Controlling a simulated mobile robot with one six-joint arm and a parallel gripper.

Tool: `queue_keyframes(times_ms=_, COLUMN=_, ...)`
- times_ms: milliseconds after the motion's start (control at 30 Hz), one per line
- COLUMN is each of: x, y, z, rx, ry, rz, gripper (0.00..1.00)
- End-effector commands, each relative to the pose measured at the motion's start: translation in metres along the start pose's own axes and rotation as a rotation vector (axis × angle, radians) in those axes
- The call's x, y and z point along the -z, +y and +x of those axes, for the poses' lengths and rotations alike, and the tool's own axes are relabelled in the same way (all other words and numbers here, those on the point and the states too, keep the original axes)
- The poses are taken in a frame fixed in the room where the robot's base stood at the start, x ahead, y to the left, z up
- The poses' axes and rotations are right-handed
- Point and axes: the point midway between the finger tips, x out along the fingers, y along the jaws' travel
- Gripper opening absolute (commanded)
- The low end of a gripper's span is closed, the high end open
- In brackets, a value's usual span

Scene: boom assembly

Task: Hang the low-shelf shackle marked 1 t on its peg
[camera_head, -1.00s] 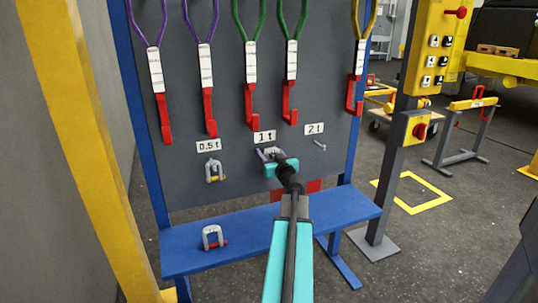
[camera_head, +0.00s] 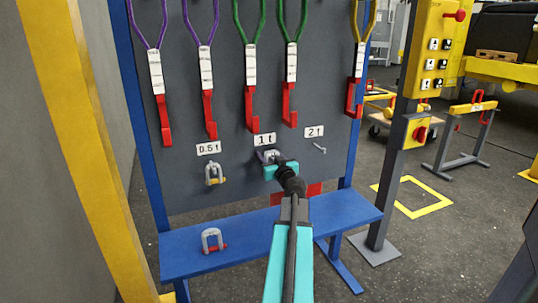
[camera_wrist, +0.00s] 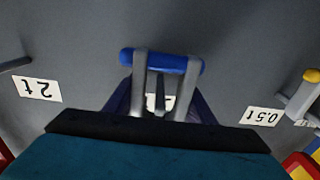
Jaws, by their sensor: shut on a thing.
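A grey shackle (camera_wrist: 139,82) with a blue pin (camera_wrist: 162,61) is held in front of the board below the "1 t" label (camera_head: 265,139). My gripper (camera_wrist: 162,108) is shut on this shackle, its dark purple fingers on either side. The wrist view is upside down. A dark grey peg (camera_wrist: 160,96) shows between the shackle's two legs; whether it bears the shackle, I cannot tell. In the head view the shackle (camera_head: 268,156) is small and partly covered by my teal gripper (camera_head: 279,168).
A shackle with a yellow pin (camera_head: 215,173) hangs under the "0.5 t" label (camera_head: 208,149). The "2 t" peg (camera_head: 320,149) is bare. A shackle with a red pin (camera_head: 212,240) stands on the blue shelf (camera_head: 270,230). Red hooks (camera_head: 251,110) hang above the labels.

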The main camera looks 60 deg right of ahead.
Motion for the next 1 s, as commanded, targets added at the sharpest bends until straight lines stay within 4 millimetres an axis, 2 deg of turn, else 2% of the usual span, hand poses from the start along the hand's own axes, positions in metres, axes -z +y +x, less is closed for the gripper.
queue_keyframes(times_ms=33, x=-0.009, y=-0.002, z=0.013, rx=0.0, ry=-0.011, rz=-0.005, gripper=0.15)
queue_keyframes(times_ms=67, x=-0.009, y=-0.002, z=0.013, rx=0.0, ry=-0.011, rz=-0.005, gripper=0.15)
queue_keyframes(times_ms=100, x=-0.009, y=-0.002, z=0.013, rx=0.0, ry=-0.011, rz=-0.005, gripper=0.52)
queue_keyframes(times_ms=200, x=-0.009, y=-0.002, z=0.013, rx=0.0, ry=-0.011, rz=-0.005, gripper=0.68)
queue_keyframes(times_ms=567, x=-0.009, y=-0.002, z=0.005, rx=0.0, ry=-0.011, rz=-0.004, gripper=0.68)
queue_keyframes(times_ms=633, x=-0.009, y=-0.002, z=0.0, rx=0.0, ry=-0.01, rz=-0.005, gripper=0.72)
queue_keyframes(times_ms=1000, x=-0.002, y=-0.003, z=-0.042, rx=0.001, ry=-0.001, rz=-0.004, gripper=0.72)
